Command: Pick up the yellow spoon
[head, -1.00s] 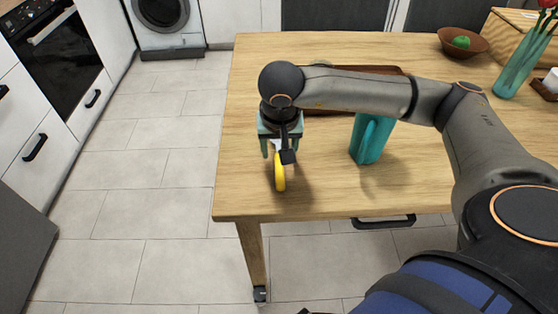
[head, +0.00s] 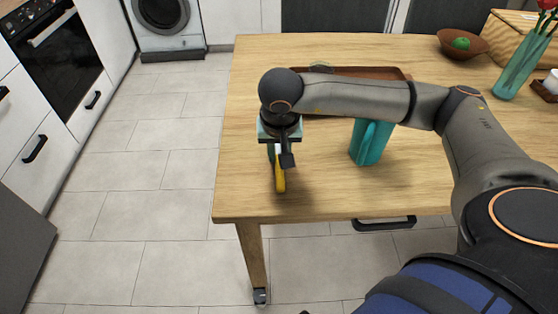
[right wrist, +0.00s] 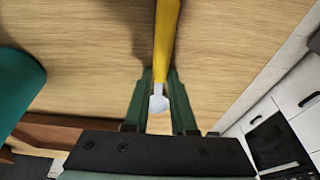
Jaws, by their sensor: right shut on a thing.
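The yellow spoon (head: 280,180) is at the near left part of the wooden table, below my right gripper (head: 277,155). In the right wrist view the yellow spoon (right wrist: 166,45) runs from the top edge down between the green fingers of my right gripper (right wrist: 160,85). A pale grey-white end of it (right wrist: 158,103) shows between the fingers. The fingers are shut on the spoon near where yellow meets pale. I cannot tell whether the spoon is clear of the table. My left gripper is not in view.
A teal vessel (head: 370,141) stands on the table (head: 330,195) right of my gripper. A brown tray (head: 350,73) lies behind my arm. A brown bowl with a green fruit (head: 463,46) and a teal vase (head: 518,68) stand far right. The table's front left corner is bare.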

